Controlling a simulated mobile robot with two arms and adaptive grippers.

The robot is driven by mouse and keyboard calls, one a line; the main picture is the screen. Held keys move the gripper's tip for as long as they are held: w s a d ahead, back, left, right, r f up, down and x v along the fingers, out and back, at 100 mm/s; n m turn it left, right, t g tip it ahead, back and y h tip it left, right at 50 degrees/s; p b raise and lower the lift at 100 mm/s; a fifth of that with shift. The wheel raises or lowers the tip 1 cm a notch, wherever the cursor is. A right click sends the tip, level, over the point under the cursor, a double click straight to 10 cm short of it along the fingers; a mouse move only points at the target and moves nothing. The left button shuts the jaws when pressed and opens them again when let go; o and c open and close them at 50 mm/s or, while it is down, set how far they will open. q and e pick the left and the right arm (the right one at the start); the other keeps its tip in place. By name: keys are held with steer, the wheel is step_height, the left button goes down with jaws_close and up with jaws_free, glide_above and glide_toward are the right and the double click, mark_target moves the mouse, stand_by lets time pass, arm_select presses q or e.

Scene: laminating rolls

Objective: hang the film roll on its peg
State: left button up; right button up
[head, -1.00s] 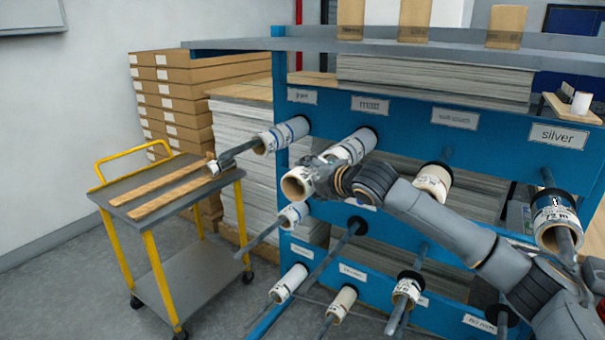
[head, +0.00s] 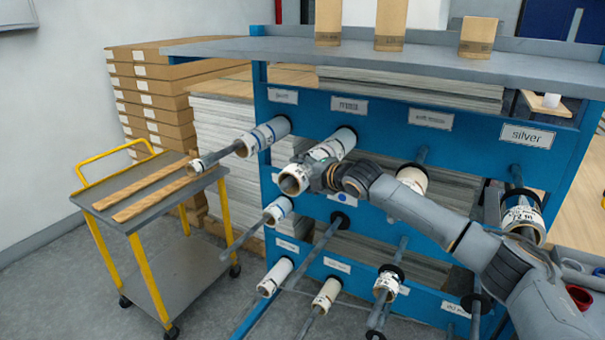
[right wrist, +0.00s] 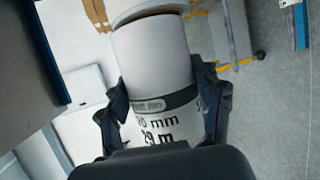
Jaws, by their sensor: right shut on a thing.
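My right gripper (head: 312,178) is shut on a white film roll (head: 292,181) in front of the rack's top row. In the right wrist view the gripper (right wrist: 165,118) closes around the same roll (right wrist: 152,55), which has a dark band and printed "mm" and "29 m". In the head view the held roll's open end points to the lower left. It overlaps a hanging roll (head: 333,144) under the second label; I cannot tell whether they touch. A bare peg (head: 322,244) with a black disc projects from the middle row. My left gripper is out of view.
The blue rack (head: 380,129) carries several rolls on projecting pegs, including one under "silver" (head: 523,216). A grey shelf (head: 400,57) with boxes runs above. A yellow-framed cart (head: 180,270) with wooden strips stands left, beside stacked sheets and cartons. Floor shows between cart and rack.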

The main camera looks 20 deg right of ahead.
steer(key=o, duration=1.3)
